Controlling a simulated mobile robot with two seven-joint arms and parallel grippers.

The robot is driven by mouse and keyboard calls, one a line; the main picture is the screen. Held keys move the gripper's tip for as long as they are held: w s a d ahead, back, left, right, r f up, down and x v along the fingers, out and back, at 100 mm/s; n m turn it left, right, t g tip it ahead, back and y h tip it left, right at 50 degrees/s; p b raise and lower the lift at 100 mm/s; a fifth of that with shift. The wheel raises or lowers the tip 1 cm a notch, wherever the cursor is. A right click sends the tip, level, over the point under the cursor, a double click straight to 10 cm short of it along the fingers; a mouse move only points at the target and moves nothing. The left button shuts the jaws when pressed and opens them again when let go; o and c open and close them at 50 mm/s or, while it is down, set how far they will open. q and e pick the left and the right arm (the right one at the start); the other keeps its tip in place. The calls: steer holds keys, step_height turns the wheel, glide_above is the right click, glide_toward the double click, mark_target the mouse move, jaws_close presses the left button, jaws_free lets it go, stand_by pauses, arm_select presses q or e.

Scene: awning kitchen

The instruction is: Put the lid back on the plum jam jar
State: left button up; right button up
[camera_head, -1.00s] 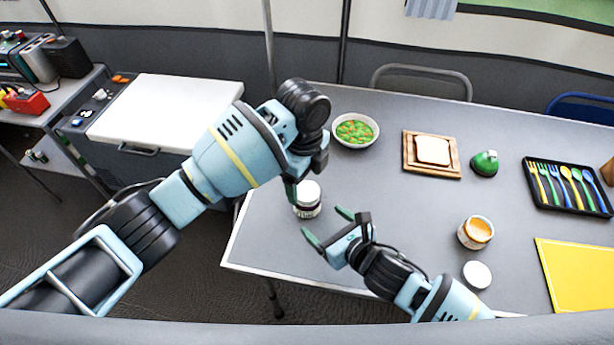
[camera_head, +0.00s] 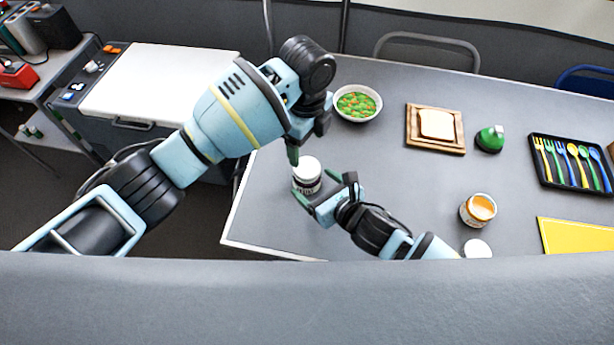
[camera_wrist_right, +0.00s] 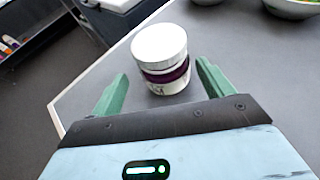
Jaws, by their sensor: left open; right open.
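The plum jam jar (camera_head: 308,187) stands upright near the left edge of the grey table. Its white lid (camera_head: 306,167) sits on top of it. In the right wrist view the jar (camera_wrist_right: 168,84) shows a purple band just under the lid (camera_wrist_right: 159,43); I cannot tell whether the lid is fully seated. My left gripper (camera_head: 293,156) is just above and beside the lid, open, its fingers partly hidden by the wrist. My right gripper (camera_head: 318,189) is open, its fingers on either side of the jar's near side, with a visible gap in the wrist view.
An open jar of orange spread (camera_head: 478,210) stands to the right, with a loose white lid (camera_head: 477,248) nearer me. A salad bowl (camera_head: 357,103), a bread board (camera_head: 435,144), a green object (camera_head: 490,139) and a cutlery tray (camera_head: 570,163) stand farther back. The table's middle is clear.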

mark_target(312, 182)
steer(key=shift+x, duration=2.5)
